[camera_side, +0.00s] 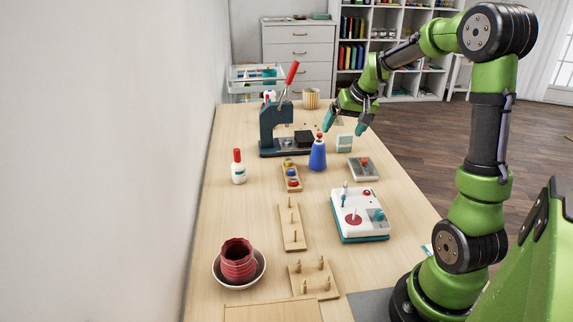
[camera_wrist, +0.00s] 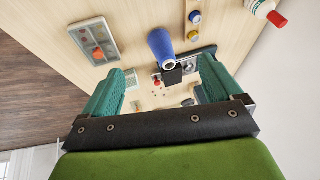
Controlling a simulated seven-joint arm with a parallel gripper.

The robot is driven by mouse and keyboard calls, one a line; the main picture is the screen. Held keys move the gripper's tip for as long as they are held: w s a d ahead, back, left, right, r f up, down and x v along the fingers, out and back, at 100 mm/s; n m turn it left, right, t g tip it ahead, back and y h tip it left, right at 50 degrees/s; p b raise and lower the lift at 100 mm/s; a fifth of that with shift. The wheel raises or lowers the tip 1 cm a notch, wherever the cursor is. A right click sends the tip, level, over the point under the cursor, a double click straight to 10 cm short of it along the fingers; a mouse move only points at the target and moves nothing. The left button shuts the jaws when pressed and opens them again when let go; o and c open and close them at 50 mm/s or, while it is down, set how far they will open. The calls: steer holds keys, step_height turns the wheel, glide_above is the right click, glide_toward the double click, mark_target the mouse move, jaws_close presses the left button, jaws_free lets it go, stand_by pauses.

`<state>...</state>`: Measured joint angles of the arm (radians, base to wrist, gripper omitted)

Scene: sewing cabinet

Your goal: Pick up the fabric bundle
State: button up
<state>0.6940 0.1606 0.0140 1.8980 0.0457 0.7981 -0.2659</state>
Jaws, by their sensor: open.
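No item is plainly a fabric bundle. The likeliest is a small pale block with a teal check pattern (camera_side: 344,144), on the table's right side; it also shows beside the left finger in the wrist view (camera_wrist: 131,77). My gripper (camera_side: 345,122) is open and empty, fingers pointing down, above and near this block in the side view. In the wrist view the gap between the fingers (camera_wrist: 160,85) is free, and the left finger hides part of the area by the block. A red ruffled piece (camera_side: 238,258) sits in a white bowl (camera_side: 217,271) at the near left.
A blue cone spool (camera_side: 318,155) stands close to my gripper's left. Behind it is a dark press with a red lever (camera_side: 274,131). A grey tray (camera_side: 364,169) and a white box with controls (camera_side: 359,213) lie nearer. A white bottle (camera_side: 238,170) stands left.

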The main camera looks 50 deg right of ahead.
steer(key=h, duration=0.1)
glide_toward(347, 136)
steer(key=s+a+r, duration=0.2)
steer(key=s+a, duration=0.2)
steer(key=w+d+r+n+h, duration=0.1)
steer(key=w+d+r+n, duration=0.1)
steer(key=shift+t, duration=0.3)
steer(key=x, duration=1)
steer(key=shift+f, duration=0.45)
steer(key=shift+x, duration=3.1)
steer(key=shift+s, duration=0.1)
steer(key=c, duration=1)
